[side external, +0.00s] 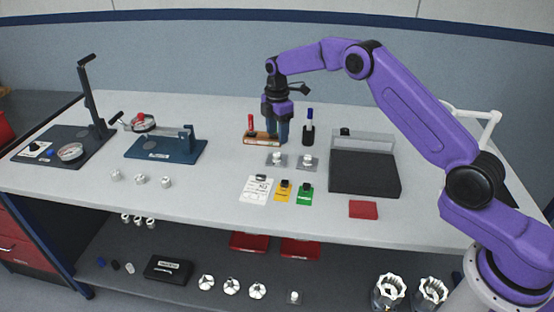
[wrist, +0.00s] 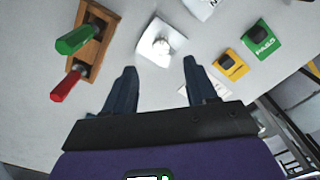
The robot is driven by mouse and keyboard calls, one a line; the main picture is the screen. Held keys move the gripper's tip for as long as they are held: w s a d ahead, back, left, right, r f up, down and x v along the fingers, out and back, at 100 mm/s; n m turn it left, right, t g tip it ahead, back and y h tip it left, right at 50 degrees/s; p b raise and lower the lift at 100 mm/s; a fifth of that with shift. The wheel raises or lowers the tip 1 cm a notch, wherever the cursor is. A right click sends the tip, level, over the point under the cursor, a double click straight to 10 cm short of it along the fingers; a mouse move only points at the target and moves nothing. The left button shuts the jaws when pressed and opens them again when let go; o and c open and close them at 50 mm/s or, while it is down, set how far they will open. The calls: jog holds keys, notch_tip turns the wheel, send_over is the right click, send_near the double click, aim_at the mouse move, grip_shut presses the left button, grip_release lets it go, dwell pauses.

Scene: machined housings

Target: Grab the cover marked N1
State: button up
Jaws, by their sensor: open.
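Two small square plates with round raised knobs lie side by side on the bench in the side view, a left one (side external: 277,161) and a right one (side external: 308,162). I cannot read an N1 mark on either. In the wrist view the left plate (wrist: 172,47) lies flat just beyond my fingertips, roughly between them. The other plate (wrist: 204,6) is cut off by the top edge and carries small dark marks. My gripper (wrist: 159,66) is open and empty. In the side view my gripper (side external: 276,139) points down, behind the left plate, beside the wooden block.
The wooden block (wrist: 93,42) with red and green handles stands close to my fingers. Yellow (side external: 283,192) and green (side external: 305,195) tags and a white sheet (side external: 256,190) lie in front. A black tray (side external: 364,172) is right; a blue fixture (side external: 165,147) is left.

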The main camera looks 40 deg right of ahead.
aim_at(277, 154)
jog(key=shift+f, duration=3.85)
grip_shut()
